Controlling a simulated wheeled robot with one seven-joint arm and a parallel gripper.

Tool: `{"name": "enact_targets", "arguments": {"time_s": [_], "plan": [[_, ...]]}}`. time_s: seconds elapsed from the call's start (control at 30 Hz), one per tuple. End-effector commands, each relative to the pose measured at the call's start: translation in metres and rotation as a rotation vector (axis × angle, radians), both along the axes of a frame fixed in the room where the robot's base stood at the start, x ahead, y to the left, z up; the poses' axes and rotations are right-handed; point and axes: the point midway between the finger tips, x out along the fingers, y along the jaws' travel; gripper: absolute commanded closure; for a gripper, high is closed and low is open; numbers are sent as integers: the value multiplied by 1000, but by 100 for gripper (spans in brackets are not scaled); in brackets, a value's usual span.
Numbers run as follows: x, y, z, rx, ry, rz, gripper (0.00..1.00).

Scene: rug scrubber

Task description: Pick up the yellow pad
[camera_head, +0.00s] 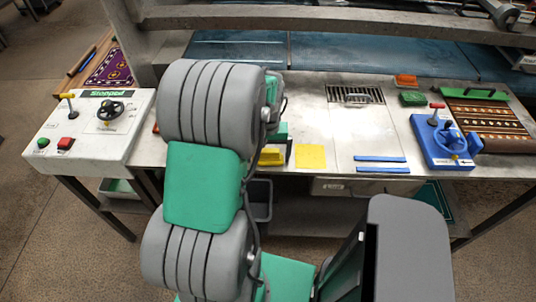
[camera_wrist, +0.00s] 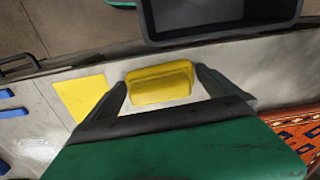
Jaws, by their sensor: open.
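The yellow pad (camera_wrist: 160,85) is a thick yellow block with a raised top part, lying on the metal counter. It also shows in the head view (camera_head: 271,158), partly hidden by my arm. My gripper (camera_wrist: 161,77) is open above the counter, with one dark finger at each side of the pad in the wrist view. Small gaps show beside the pad, and I see no clear contact. A flat yellow square (camera_head: 310,156) lies to the right of the pad in the head view; it also shows in the wrist view (camera_wrist: 80,97), left of the pad.
Two blue strips (camera_head: 382,164) lie near the counter's front edge. A blue control unit (camera_head: 443,142) and a patterned rug (camera_head: 487,120) are at the right. A white control panel (camera_head: 90,130) is at the left. A dark bin (camera_wrist: 215,15) stands below the front edge.

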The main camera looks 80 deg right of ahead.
Motion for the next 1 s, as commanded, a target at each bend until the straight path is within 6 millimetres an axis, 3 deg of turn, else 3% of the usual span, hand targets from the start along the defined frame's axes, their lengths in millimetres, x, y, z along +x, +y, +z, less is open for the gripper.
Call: {"name": "enact_targets", "arguments": {"time_s": [0.13, 0.77, 1.0], "plan": [[0, 0, 0, -1, 0, 0, 2], [0, 0, 1, -1, 0, 1, 53], [0, 0, 1, -1, 0, 1, 53]]}}
